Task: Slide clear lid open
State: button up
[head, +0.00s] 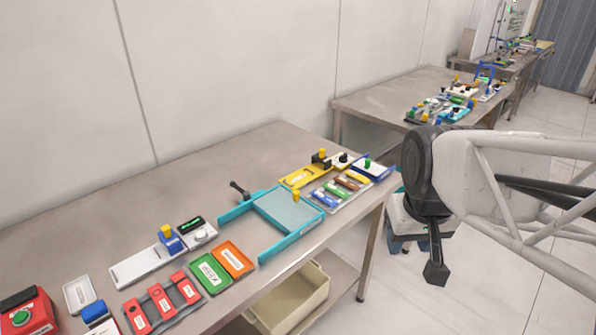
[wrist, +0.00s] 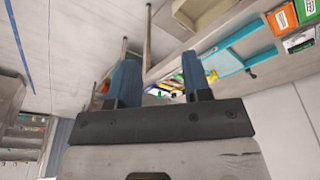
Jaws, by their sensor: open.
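The clear lid (head: 283,208) is a pale, see-through panel in a teal frame (head: 263,255) on the near metal table. A small yellow knob (head: 295,195) stands at its right end. The teal frame's left part is uncovered. My gripper (head: 436,272) hangs beyond the table's right edge, well apart from the lid. In the wrist view its two fingers (wrist: 161,78) are spread with nothing between them.
Left of the frame lie green and orange boxes (head: 222,268), a red switch panel (head: 163,302) and a white slider with a yellow knob (head: 150,262). To its right are a yellow slider (head: 300,177) and a coloured button panel (head: 340,190). A beige bin (head: 290,300) sits below.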

jog(key=w+a+n, duration=0.2)
jog(key=w+a, duration=0.2)
jog(key=w, duration=0.9)
jog(key=n+g, duration=0.2)
jog(key=n, duration=0.4)
send_over(296, 193)
jog(key=f, duration=1.4)
jog(key=shift+s+d+f, duration=0.2)
jog(key=shift+s+f, duration=0.05)
jog(key=shift+f, duration=0.1)
jog(key=shift+w+a+f, duration=0.25)
jog(key=shift+f, duration=0.05)
jog(key=shift+f, duration=0.1)
jog(key=shift+f, duration=3.8)
grip_shut()
